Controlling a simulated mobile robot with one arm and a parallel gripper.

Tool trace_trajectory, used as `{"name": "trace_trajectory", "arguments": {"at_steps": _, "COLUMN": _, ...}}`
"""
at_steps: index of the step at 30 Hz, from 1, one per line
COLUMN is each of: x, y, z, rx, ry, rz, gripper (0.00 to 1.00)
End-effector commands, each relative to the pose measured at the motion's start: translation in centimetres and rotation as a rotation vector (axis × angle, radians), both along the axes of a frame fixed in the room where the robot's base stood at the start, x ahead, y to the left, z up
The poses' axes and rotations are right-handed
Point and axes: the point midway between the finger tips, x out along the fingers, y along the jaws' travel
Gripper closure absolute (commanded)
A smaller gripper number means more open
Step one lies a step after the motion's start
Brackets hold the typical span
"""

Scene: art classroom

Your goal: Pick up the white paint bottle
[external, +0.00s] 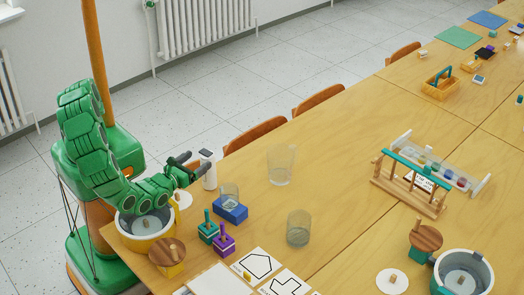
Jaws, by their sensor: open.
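The white paint bottle (209,174) stands upright near the left edge of the table, with a dark patch at its top. My gripper (190,164) is open, with its dark fingers just left of the bottle and pointing towards it. From this one view I cannot tell whether a finger touches the bottle. Part of the bottle's left side is close behind the fingertips.
A yellow-white pot (139,240) stands below my forearm. A blue box (231,212), a clear cup (229,191), a glass jar (281,165) and teal and purple blocks (224,244) stand nearby. A wooden rack (408,195) is farther right.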

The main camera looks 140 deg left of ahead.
Motion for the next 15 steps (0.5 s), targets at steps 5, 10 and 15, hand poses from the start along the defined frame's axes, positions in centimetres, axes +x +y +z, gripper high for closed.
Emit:
{"name": "trace_trajectory", "arguments": {"at_steps": 5, "x": -0.1, "y": 0.7, "z": -0.1, "rx": 0.001, "ry": 0.004, "rz": -0.002, "gripper": 0.13}}
{"name": "trace_trajectory", "arguments": {"at_steps": 10, "x": -0.3, "y": 2.0, "z": -0.1, "rx": 0.001, "ry": 0.005, "rz": 0.0, "gripper": 0.13}}
{"name": "trace_trajectory", "arguments": {"at_steps": 15, "x": -0.4, "y": 2.8, "z": -0.1, "rx": 0.001, "ry": 0.004, "rz": 0.0, "gripper": 0.13}}
